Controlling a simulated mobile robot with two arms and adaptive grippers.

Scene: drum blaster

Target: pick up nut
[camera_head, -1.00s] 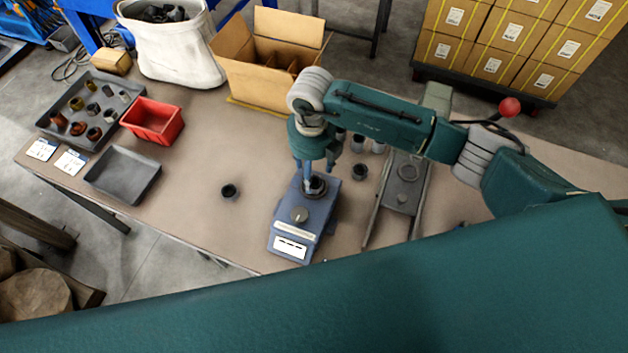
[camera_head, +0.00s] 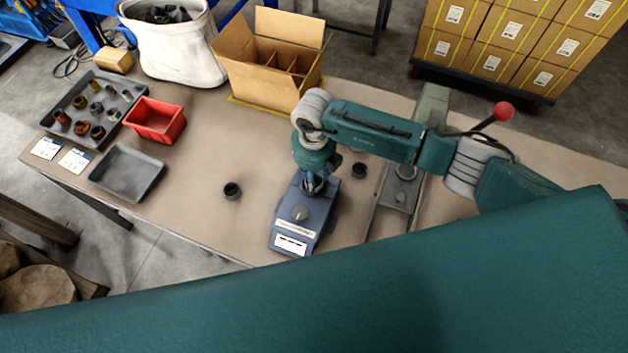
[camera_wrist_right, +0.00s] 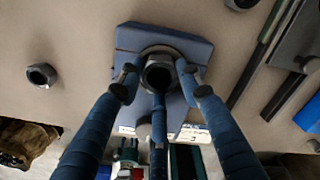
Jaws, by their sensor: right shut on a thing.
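A dark nut (camera_wrist_right: 158,75) sits at the top of a blue device (camera_head: 290,220) with a knob and a white label. My right gripper (camera_wrist_right: 158,82) has its blue fingers closed around this nut, seen from above in the right wrist view. In the head view, my right gripper (camera_head: 314,180) is over the back of the device, and the nut is mostly hidden there. I cannot tell whether the nut is lifted clear of the device. Another dark nut (camera_head: 232,190) lies on the table to the left; it also shows in the right wrist view (camera_wrist_right: 41,75). My left gripper is not in view.
A third dark ring (camera_head: 359,170) stands right of the device, beside a metal rail fixture (camera_head: 402,190). On the left are an empty grey tray (camera_head: 127,174), a red bin (camera_head: 155,120) and a tray of parts (camera_head: 75,130). An open cardboard box (camera_head: 265,70) stands behind.

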